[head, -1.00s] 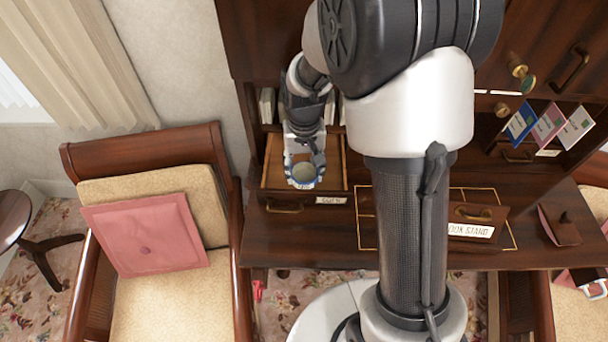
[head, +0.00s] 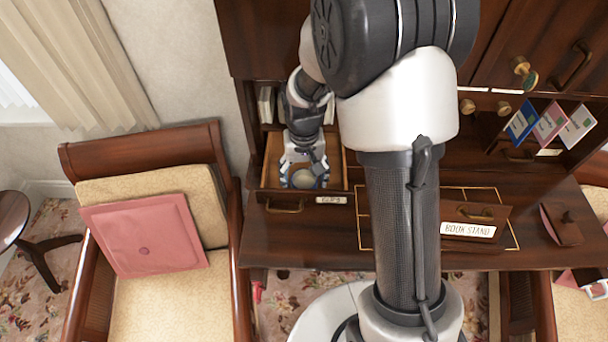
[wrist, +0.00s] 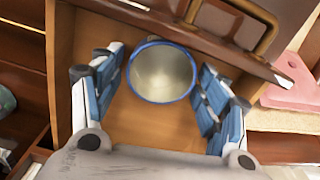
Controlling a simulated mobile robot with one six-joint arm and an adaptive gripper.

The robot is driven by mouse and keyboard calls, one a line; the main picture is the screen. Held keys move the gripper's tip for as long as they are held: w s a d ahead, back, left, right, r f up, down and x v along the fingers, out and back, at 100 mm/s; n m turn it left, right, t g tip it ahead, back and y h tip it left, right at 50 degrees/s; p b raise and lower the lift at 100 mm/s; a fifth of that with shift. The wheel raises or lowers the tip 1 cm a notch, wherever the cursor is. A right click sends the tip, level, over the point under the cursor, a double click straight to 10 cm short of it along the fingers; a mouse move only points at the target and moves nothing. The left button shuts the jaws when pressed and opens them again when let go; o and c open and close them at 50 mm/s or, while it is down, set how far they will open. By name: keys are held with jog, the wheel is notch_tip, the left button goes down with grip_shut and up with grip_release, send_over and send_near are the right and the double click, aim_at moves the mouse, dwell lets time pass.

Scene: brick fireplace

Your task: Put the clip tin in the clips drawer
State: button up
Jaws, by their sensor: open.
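The clip tin (wrist: 162,72) is a round open tin with a blue rim and a pale, empty-looking inside. In the wrist view it stands upright in the open drawer (wrist: 135,127), close to the drawer's front. My gripper (wrist: 165,90) is open, with its blue-padded fingers on either side of the tin and visible gaps between. In the head view, my gripper (head: 304,178) is low inside the drawer, whose front carries a label (head: 331,200) that seems to read "CLIPS". The tin (head: 303,179) shows between the fingers there.
The drawer's front and brass handle (head: 285,207) stand out over the desk top. A "BOOK STAND" block (head: 470,230) sits right on the desk. Cards (head: 550,122) stand in slots at the right. A chair with a pink cushion (head: 145,235) is at the left.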

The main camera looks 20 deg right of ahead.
aim_at(304, 183)
jog(key=s+r+n+t+p, duration=0.1)
jog(key=s+r, duration=0.3)
jog(key=r, duration=0.6)
jog(key=s+r+t+p, duration=0.1)
jog(key=s+r, duration=0.3)
jog(key=r, duration=0.5)
jog(key=s+r+n+t, duration=0.1)
jog(key=s+r, duration=0.4)
jog(key=s, duration=0.8)
jog(key=shift+s+t, duration=0.2)
jog(key=shift+t, duration=0.6)
jog(key=shift+d, duration=0.1)
notch_tip(304, 183, down, 8)
jog(key=b, duration=0.8)
jog(key=shift+f+b, duration=0.15)
jog(key=shift+b, duration=0.2)
